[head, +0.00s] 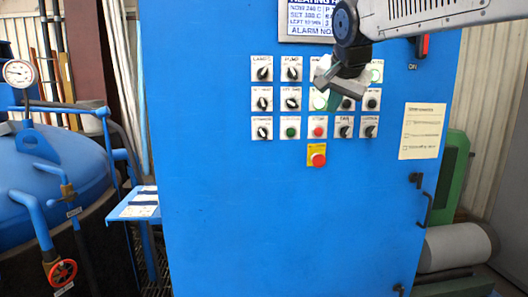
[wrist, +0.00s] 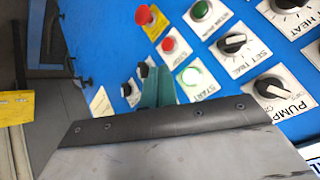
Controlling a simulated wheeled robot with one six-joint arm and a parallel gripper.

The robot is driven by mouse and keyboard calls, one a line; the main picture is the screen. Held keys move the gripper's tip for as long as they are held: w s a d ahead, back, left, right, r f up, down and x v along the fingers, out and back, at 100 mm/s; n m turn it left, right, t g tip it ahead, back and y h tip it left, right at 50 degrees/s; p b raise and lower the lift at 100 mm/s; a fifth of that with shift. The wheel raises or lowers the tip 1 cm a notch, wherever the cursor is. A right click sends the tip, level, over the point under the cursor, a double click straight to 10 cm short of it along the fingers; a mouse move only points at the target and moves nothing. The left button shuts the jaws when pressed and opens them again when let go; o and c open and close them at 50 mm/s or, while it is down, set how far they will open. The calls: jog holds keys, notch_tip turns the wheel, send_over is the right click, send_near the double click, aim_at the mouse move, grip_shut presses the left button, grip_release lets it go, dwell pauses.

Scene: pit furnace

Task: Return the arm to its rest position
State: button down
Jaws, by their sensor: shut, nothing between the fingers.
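My gripper (head: 333,100) is in front of the button panel of the blue cabinet (head: 240,210). My arm reaches in from the upper right of the head view. In the wrist view the teal fingers of my gripper (wrist: 158,75) are together, with nothing between them. They overlap the panel beside a green START button (wrist: 190,76). My gripper partly hides some controls in the upper two rows in the head view. I cannot tell whether the fingertips touch the panel.
The panel carries several black knobs (head: 264,73) and a red mushroom button on a yellow plate (head: 318,159). A paper sheet (head: 422,131) is at right. A blue vessel (head: 50,185) with a gauge (head: 19,73) and a small shelf (head: 135,204) are at left.

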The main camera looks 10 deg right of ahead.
jog(key=s+d+f+n+g, duration=0.1)
jog(key=s+f+n+g, duration=0.1)
jog(key=s+f, duration=0.6)
jog(key=s+d+f+n+g, duration=0.1)
jog(key=s+f+n+g, duration=0.2)
jog(key=s+f, duration=0.6)
jog(key=s+d+f+n+g+y, duration=0.1)
jog(key=s+f, duration=0.8)
jog(key=s, duration=0.9)
jog(key=shift+s+n+g, duration=0.4)
jog(key=shift+n+g, duration=0.4)
jog(key=shift+n, duration=0.1)
